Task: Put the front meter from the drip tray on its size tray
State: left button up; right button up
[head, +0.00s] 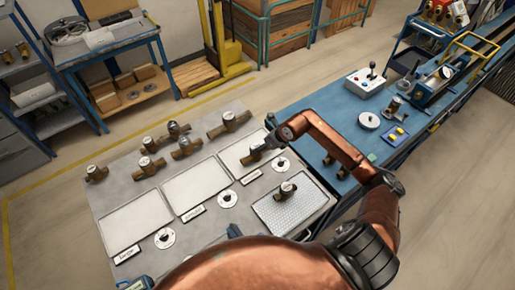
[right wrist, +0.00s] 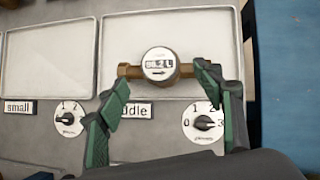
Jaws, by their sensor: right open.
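A brass meter with a round white dial face (right wrist: 160,64) sits on the front part of the tray labelled middle (right wrist: 205,28), the rightmost of three size trays. My right gripper (right wrist: 160,95) is open, with its green fingers on either side of the meter's near side. Another brass meter (head: 287,189) stands on the drip tray (head: 302,219) at the front right. My left gripper is not in view.
Two empty size trays (head: 138,222) and (head: 196,184) lie to the left. Several brass meters (head: 185,147) stand behind the trays. Dial discs (head: 228,200) lie in front. A blue bench (head: 345,130) on the right carries a control box (head: 365,81) and other equipment.

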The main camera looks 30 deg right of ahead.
jog(key=v, duration=0.5)
jog(key=shift+s+r+b, duration=0.15)
jog(key=shift+r+b, duration=0.15)
jog(key=shift+b, duration=0.05)
dwell(0.9)
